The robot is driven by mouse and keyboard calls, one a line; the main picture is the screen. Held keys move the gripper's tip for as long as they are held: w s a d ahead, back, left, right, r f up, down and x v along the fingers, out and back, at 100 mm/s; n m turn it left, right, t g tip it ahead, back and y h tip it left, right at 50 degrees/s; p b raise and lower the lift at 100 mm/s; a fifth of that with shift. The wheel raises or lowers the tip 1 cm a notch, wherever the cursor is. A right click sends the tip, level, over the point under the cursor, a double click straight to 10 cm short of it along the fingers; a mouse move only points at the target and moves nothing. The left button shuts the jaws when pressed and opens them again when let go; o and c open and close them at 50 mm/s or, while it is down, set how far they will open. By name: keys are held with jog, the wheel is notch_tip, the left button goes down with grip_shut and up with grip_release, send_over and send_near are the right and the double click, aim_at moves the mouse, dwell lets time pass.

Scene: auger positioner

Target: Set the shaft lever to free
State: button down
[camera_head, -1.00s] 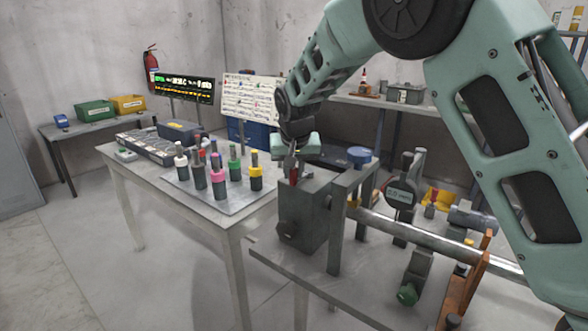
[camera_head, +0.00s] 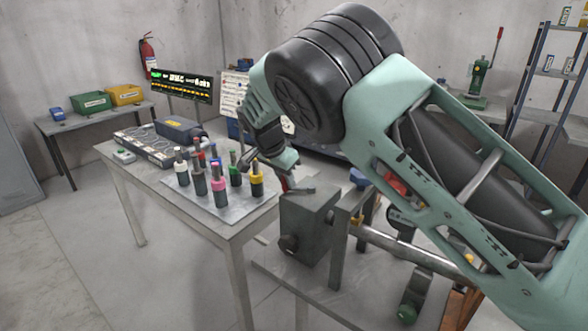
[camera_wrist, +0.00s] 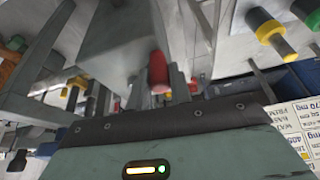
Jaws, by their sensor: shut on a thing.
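The shaft lever has a red grip (camera_wrist: 158,72); in the wrist view it sits between my finger tips, beside a large grey block. My gripper (camera_wrist: 160,88) is shut on this red grip. In the head view my gripper (camera_head: 298,187) is low over the top of the dark grey block (camera_head: 306,228) at the near end of the bench. A steel shaft (camera_head: 405,246) runs right from the block, partly covered by my arm.
A table left of the block holds a metal plate (camera_head: 205,203) with several coloured-collar tool holders close to my gripper. A dial gauge (camera_head: 400,215) and a green-knobbed part (camera_head: 408,312) stand along the shaft. A lit display (camera_head: 178,84) is behind.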

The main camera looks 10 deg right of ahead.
jog(key=shift+w+d+m+g+h+p, duration=0.15)
jog(key=shift+w+d+m+g+p, duration=0.45)
jog(key=shift+m, duration=0.75)
jog(key=shift+w+d+m+g+h+p, duration=0.1)
jog(key=shift+w+d+m+g+p, duration=0.25)
jog(key=shift+w+m, duration=0.7)
jog(key=shift+w+d+m+g+h+p, duration=0.15)
jog(key=shift+w+d+m+g+p, duration=0.3)
jog(key=shift+m, duration=1.15)
jog(key=c, duration=1.3)
grip_release()
jog(key=shift+a, duration=0.1)
